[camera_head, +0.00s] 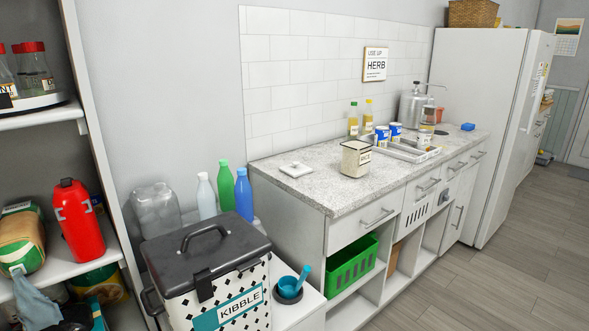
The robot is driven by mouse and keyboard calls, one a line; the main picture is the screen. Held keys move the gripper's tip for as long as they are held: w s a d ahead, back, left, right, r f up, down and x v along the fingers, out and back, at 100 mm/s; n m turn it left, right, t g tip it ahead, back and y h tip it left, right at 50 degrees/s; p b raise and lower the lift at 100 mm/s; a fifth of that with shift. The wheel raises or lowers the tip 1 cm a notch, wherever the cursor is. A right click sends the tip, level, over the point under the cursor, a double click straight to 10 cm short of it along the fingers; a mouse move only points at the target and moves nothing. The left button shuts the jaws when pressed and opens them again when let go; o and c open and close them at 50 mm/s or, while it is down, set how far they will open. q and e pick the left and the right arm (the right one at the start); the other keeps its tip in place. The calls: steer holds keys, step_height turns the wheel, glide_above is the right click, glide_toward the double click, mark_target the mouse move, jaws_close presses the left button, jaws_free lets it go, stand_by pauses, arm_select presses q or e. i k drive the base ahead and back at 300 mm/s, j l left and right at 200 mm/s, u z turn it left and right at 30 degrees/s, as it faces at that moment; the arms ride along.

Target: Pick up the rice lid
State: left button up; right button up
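A white square lid (296,169) with a small raised knob lies flat on the speckled counter, near its left end. A cream canister (355,160) with a small dark-lettered label stands on the counter to the right of the lid, apart from it. The label is too small to read surely. Neither of my grippers shows in the head view.
A kibble bin (212,262) with a dark handled lid stands in front of the counter's left end. Bottles (244,190) stand beside it. A tray (408,150) and jars occupy the counter further right. The counter around the lid is clear.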

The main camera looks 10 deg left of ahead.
mark_target(296, 169)
steer(key=i+l+u, duration=0.15)
steer(key=u, duration=0.2)
steer(key=i+l+u, duration=0.1)
steer(key=l+u, duration=0.25)
steer(key=i+l+u, duration=0.15)
steer(key=l, duration=0.2)
steer(key=l+u, duration=0.1)
steer(key=l, duration=0.2)
steer(key=i+l, duration=0.1)
steer(key=l, duration=0.3)
steer(key=i+l+u, duration=0.1)
steer(key=l, duration=0.25)
steer(key=i+l, duration=0.1)
steer(key=l, duration=0.3)
steer(key=i+l, duration=0.1)
steer(key=l, duration=0.25)
steer(key=u, duration=0.05)
